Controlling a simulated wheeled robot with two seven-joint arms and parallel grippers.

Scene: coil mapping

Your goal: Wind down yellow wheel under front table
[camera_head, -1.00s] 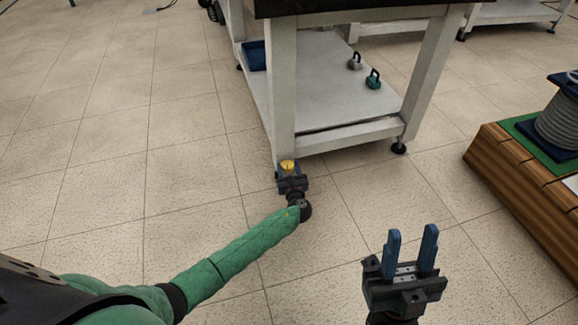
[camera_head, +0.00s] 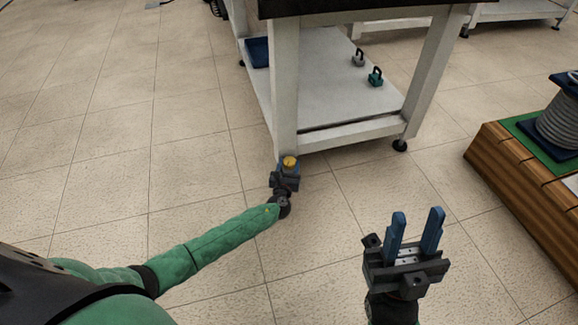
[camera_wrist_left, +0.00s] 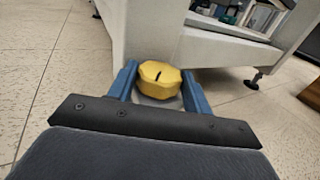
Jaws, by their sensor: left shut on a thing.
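The yellow wheel (camera_head: 290,162) is at the foot of the near leg of the front table (camera_head: 284,90). In the left wrist view the yellow wheel (camera_wrist_left: 160,78) is faceted with a black mark on its top. My left gripper (camera_head: 286,172) is at the wheel, and its blue fingers (camera_wrist_left: 158,88) lie on either side of it, shut on it. My right gripper (camera_head: 416,232) is empty, its blue fingers apart and pointing up, over the floor to the right of the wheel.
The table's lower shelf (camera_head: 330,95) holds a blue tray (camera_head: 257,52), a grey weight (camera_head: 358,58) and a teal weight (camera_head: 375,77). A wooden platform (camera_head: 520,185) with a grey cable coil (camera_head: 562,122) stands at the right. The floor at left is clear.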

